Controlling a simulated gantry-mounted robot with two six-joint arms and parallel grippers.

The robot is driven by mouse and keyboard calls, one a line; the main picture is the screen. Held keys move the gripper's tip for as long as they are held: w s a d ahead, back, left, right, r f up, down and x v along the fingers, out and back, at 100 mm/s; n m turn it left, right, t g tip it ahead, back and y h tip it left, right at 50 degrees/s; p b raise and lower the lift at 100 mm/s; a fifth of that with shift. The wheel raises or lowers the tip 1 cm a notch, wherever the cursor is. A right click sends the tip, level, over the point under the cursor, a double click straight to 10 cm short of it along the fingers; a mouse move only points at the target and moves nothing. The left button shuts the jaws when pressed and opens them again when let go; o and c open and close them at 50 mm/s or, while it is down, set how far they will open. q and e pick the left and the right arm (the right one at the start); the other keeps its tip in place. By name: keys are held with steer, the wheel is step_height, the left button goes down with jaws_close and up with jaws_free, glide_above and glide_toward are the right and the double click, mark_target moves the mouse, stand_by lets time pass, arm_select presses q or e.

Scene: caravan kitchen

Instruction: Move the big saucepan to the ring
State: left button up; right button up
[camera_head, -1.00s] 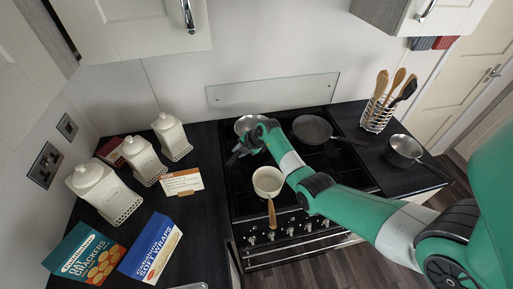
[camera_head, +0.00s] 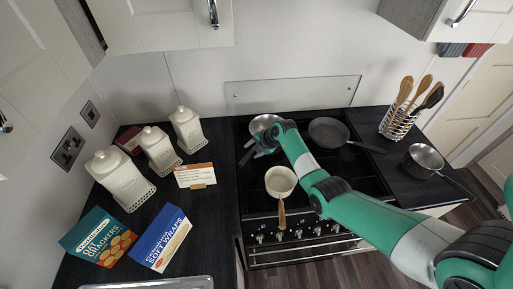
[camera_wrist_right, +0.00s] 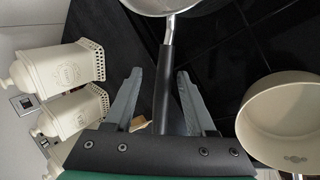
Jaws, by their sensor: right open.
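A steel pan (camera_head: 262,122) sits at the back left of the black hob (camera_head: 262,226). Its rim shows at the top of the right wrist view (camera_wrist_right: 168,12), with its dark handle (camera_wrist_right: 163,75) pointing toward me. My right gripper (camera_head: 256,147) is open, its two fingers (camera_wrist_right: 160,98) on either side of this handle, apart from it. A cream saucepan (camera_head: 281,179) with a wooden handle sits at the front left of the hob. Another steel saucepan (camera_head: 426,157) stands on the right counter. I cannot tell which pan is the big one. My left gripper is out of view.
A dark frying pan (camera_head: 328,131) sits at the back right of the hob. A utensil holder (camera_head: 396,127) stands on the right counter. Cream canisters (camera_head: 121,181), a recipe card (camera_head: 195,176) and boxes (camera_head: 160,240) occupy the left counter.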

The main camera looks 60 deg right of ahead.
steer(key=v, duration=1.2)
steer(key=shift+w+a, duration=0.1)
